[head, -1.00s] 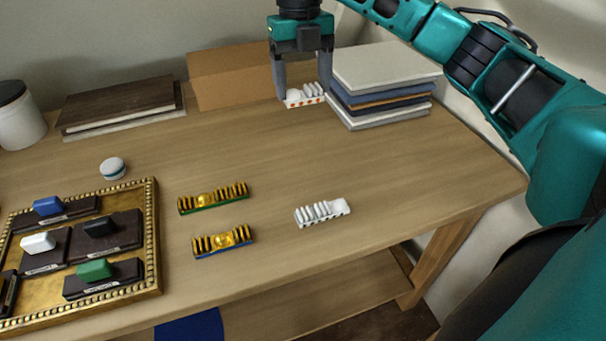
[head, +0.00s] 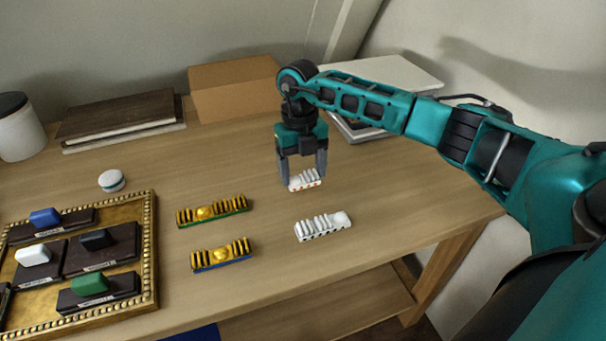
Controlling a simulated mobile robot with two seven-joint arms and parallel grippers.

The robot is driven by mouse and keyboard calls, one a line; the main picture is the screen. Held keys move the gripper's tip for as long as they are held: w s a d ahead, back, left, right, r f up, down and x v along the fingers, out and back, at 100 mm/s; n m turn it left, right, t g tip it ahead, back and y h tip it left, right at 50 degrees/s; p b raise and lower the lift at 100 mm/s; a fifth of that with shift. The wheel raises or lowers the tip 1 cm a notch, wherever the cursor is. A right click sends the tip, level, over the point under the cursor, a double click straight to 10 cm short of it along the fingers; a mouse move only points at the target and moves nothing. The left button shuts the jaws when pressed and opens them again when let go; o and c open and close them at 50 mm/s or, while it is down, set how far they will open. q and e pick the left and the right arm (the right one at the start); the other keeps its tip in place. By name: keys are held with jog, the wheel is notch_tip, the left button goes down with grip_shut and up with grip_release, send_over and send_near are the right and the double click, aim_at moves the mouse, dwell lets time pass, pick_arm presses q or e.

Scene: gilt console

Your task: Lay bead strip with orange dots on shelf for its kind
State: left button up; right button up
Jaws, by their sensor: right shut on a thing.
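My right gripper (head: 303,178) is shut on a white bead strip (head: 306,182) with orange-red dots along its front side. The strip is over the middle of the table, behind another white bead strip (head: 323,227) with black dots. I cannot tell whether the held strip touches the table. Two gold bead strips lie to the left, one with a green edge (head: 212,211) and one with a blue edge (head: 222,255). A gilt-framed tray (head: 152,240) at the left holds several dark labelled stands bearing coloured blocks. My left gripper is not in view.
A cardboard box (head: 235,88), a dark book stack (head: 118,118) and a white-topped stack (head: 385,70) stand at the back. A white jar (head: 20,130) and a small round tin (head: 112,181) are at the left. A lower shelf (head: 330,297) shows under the table (head: 420,190).

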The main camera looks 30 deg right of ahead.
aim_at(300, 172)
jog(key=shift+f, duration=0.9)
jog(key=shift+f, duration=0.1)
jog(key=shift+f, duration=0.15)
jog(key=o, duration=1.1)
jog(key=shift+c, duration=0.2)
notch_tip(300, 172, up, 13)
jog(key=w, duration=0.1)
jog(key=shift+b, duration=0.3)
